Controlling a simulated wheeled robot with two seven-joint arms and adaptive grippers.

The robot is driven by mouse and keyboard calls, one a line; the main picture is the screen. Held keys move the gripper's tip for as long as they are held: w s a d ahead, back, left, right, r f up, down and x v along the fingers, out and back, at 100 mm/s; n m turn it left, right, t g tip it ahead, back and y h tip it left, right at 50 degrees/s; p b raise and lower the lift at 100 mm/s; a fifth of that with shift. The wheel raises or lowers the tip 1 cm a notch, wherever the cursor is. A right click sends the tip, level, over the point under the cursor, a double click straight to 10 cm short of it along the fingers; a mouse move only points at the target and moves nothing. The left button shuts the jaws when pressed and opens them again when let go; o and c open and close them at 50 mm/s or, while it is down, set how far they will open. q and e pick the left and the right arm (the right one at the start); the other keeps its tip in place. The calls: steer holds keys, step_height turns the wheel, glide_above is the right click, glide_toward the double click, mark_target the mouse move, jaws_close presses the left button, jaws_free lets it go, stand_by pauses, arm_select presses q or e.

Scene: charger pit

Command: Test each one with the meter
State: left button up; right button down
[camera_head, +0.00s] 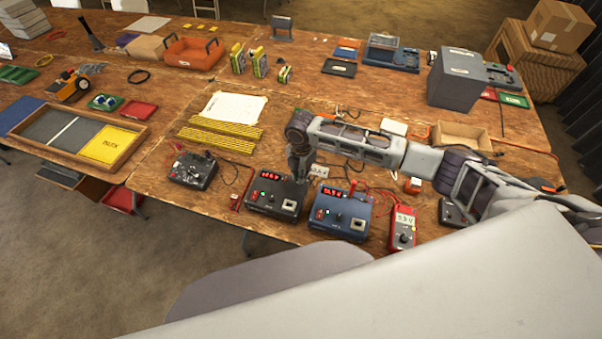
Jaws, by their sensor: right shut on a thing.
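My right arm reaches in from the right across the table. Its gripper (300,176) points down at the back right of a black unit (268,208) with a lit red display. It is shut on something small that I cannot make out. A blue unit (338,222) with a lit red display stands just right of the black one. A red handheld meter (403,238) with a pale screen lies right of the blue unit, near the front edge. A dark box with knobs and leads (193,170) sits to the left. My left gripper is not in view.
A wooden tray with a yellow panel (113,145) lies at the left. Yellow-black strips (216,140) and a white sheet (234,106) lie behind the units. Red and black cables cross the table around them. A grey box (455,82) stands at the back right.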

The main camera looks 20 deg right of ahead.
steer(key=shift+p, duration=0.45)
stand_by(0.8)
steer(key=shift+f, duration=0.3)
stand_by(0.9)
steer(key=c, duration=1.5)
jaws_free()
steer(key=shift+o, duration=0.7)
steer(key=shift+o, duration=1.1)
steer(key=shift+r, duration=0.15)
